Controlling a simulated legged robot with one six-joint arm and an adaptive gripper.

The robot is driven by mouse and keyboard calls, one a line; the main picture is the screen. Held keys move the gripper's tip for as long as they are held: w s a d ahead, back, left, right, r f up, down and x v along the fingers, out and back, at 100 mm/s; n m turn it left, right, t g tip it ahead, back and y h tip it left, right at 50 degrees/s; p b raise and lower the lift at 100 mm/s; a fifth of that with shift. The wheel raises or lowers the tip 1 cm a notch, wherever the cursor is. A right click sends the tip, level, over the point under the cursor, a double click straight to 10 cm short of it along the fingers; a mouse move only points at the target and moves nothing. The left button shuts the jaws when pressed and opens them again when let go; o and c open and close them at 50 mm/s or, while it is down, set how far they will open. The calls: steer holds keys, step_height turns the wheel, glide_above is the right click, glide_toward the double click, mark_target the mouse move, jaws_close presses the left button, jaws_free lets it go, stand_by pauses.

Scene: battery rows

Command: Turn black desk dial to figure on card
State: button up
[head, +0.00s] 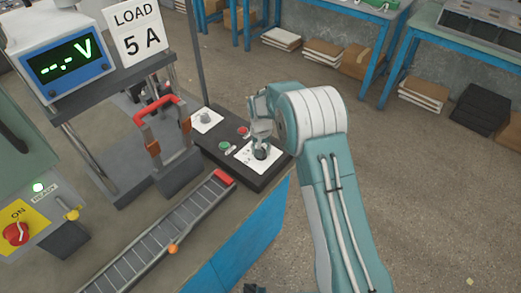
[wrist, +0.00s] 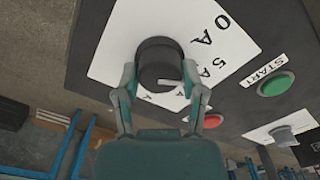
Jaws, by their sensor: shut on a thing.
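The black desk dial (wrist: 158,52) sits on a white scale plate (wrist: 112,38) on the dark desk panel. My gripper (wrist: 160,76) has a finger on each side of the dial and is shut on it. The scale shows 0 A and 5 A on the right; another mark nearer the gripper is partly hidden. I cannot make out where the dial points. In the head view my gripper (head: 262,135) reaches down onto the dial (head: 261,153), partly covering it. The card (head: 137,31) at the upper left reads LOAD 5 A.
A green START button (head: 224,146), a red button (head: 242,131) and a grey knob (head: 205,117) on another white plate are close by on the panel. A meter (head: 66,62) shows "--.- V".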

steer(key=shift+s+f+m, duration=0.25)
steer(key=shift+m, duration=0.15)
steer(key=o, duration=1.1)
steer(key=shift+o, duration=0.2)
steer(key=shift+w+a+r, duration=0.1)
steer(key=shift+r, duration=0.1)
steer(key=shift+w+r, duration=0.1)
steer(key=shift+r, duration=0.25)
step_height(320, 180, up, 11)
